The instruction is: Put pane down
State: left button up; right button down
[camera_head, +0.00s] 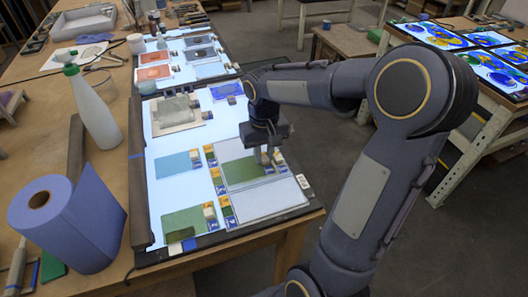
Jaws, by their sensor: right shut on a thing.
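My right gripper (268,156) points down over the lit panel (151,212) on the table's right side, shut on the right edge of a green glass pane (240,172). The pane lies low and roughly flat over the panel; I cannot tell whether it touches the surface. Small blue-and-white labelled blocks sit around its corners. A blue pane (178,166) lies to its left, a darker green pane (183,221) lies below left, and a pale clear pane (268,199) lies just below it. My left gripper is not in view.
A blue paper roll (85,222) and a white spray bottle (93,110) stand left of the panel. Colourful lit panels (428,37) stand on a right-hand table.

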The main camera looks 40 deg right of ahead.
jog(key=shift+f, duration=0.25)
jog(key=c, duration=1.6)
grip_release()
jog(key=shift+r, duration=0.1)
notch_tip(320, 180, up, 12)
jog(key=s+a+f+t+y, duration=0.1)
jog(key=s+a+f+t, duration=0.1)
jog(key=s+a, duration=0.2)
jog(key=s+a+f+n+t+y, duration=0.1)
jog(key=s+a+f, duration=0.2)
jog(key=s, duration=0.3)
jog(key=s+a+f+n+t+y, duration=0.1)
jog(key=s+a+f+t, duration=0.1)
jog(key=s+a, duration=0.3)
jog(key=shift+s+a+f+t+y, duration=0.2)
jog(key=shift+s+t+y, duration=0.1)
jog(key=shift+y, duration=0.1)
